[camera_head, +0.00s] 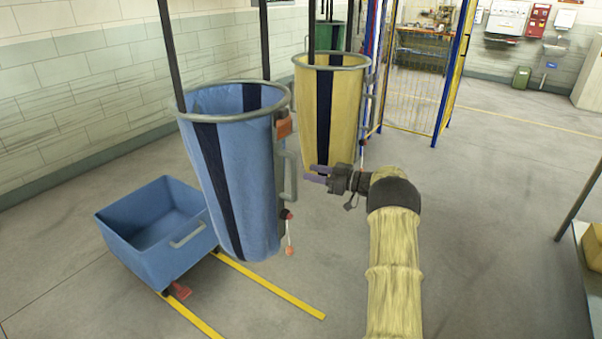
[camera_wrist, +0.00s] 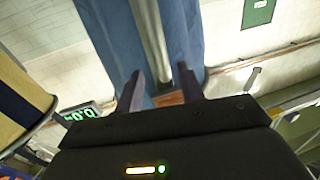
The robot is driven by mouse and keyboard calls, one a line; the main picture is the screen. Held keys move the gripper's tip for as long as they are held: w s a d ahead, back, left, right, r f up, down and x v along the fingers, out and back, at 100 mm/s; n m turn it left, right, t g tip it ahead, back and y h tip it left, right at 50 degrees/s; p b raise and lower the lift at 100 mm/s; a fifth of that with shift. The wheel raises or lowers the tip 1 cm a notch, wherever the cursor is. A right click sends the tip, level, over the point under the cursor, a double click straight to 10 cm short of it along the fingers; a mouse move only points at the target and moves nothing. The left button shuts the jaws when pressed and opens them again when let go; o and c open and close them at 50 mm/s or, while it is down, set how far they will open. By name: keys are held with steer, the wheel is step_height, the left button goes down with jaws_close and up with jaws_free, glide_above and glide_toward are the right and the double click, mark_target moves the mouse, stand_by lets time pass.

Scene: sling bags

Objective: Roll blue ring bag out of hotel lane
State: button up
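The blue ring bag (camera_head: 225,185) has a dark vertical stripe and a grey ring rim, and hangs between two dark straps. A grey handle (camera_head: 291,177) runs down its right side, below an orange tag (camera_head: 284,127). A small lever with a red knob (camera_head: 286,214) sits lower on that side. My gripper (camera_head: 312,174) is just right of the handle, its purple fingers pointing left at the bag. In the wrist view my gripper (camera_wrist: 160,72) has its fingers apart, with the grey handle (camera_wrist: 148,35) in line between them. Whether they touch it cannot be told.
A yellow ring bag (camera_head: 340,110) hangs close behind, a green one (camera_head: 331,35) farther back. A blue cart (camera_head: 150,228) stands at lower left beside yellow floor lines (camera_head: 270,288). A wire cage (camera_head: 410,95) stands behind. Floor right of my arm is open up to a table (camera_head: 580,270).

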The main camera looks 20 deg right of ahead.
steer(key=b+v, duration=0.1)
steer(key=v, duration=0.9)
steer(key=shift+r, duration=0.1)
stand_by(0.7)
steer(key=w+a+r+m+t+h+p, duration=0.35)
steer(key=a+r+m+h, duration=0.4)
steer(key=h, duration=0.45)
steer(key=s+a+f+m+g+p, duration=0.1)
steer(key=s+a+g, duration=0.3)
steer(key=s, duration=0.8)
steer(key=s+a+f+g+h, duration=0.1)
steer(key=s+a+f+g, duration=0.3)
steer(key=s, duration=0.8)
steer(key=s+a+f+m+g+h+p, duration=0.1)
steer(key=s+a+f+g, duration=0.2)
steer(key=s, duration=1)
steer(key=a+g, duration=0.1)
steer(key=a, duration=0.2)
steer(key=shift+m+p, duration=0.3)
steer(key=shift+m, duration=0.05)
